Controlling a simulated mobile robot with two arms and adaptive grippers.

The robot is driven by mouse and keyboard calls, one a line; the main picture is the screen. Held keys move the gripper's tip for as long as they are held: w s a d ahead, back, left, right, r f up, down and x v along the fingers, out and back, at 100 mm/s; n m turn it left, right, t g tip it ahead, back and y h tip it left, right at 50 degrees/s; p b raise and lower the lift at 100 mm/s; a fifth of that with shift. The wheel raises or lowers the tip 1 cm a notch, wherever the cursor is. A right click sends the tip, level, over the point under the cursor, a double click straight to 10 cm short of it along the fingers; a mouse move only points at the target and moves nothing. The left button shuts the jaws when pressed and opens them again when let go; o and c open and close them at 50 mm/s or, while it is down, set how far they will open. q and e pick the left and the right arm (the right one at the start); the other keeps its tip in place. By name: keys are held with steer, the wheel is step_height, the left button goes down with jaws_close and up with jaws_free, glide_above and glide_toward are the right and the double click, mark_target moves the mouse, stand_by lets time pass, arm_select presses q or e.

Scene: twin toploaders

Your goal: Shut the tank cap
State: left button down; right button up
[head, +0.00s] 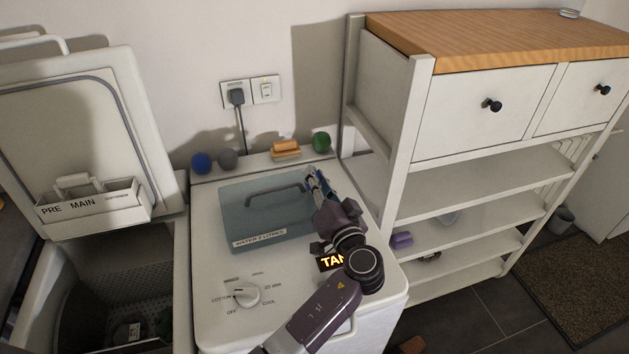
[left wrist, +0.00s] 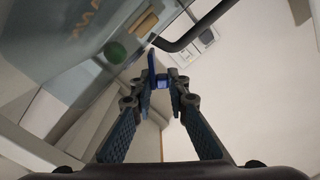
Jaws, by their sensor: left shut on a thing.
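The right washer's top (head: 215,285) carries a translucent blue-grey lid (head: 255,205) with a dark bar handle (head: 272,190) and a water label. My left gripper (head: 313,180) is at the lid's right edge, shut on a small blue part (left wrist: 160,80) between its fingertips in the left wrist view. I cannot tell whether this blue part is the tank cap; the fingers hide much of it. An orange-lit display (head: 333,261) beginning "TA" is partly covered by my left arm. My right gripper is not in view.
The left washer (head: 180,290) stands with its lid (head: 75,130) raised. Blue, grey and green balls and a yellow-orange brush (head: 286,149) line the back ledge. A wooden-topped shelf unit (head: 422,110) stands close on the right. A dial (head: 246,295) sits at the front.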

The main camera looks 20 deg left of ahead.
arm_select(q)
steer(key=shift+r, duration=0.1)
stand_by(0.4)
steer(key=c, duration=2)
jaws_free()
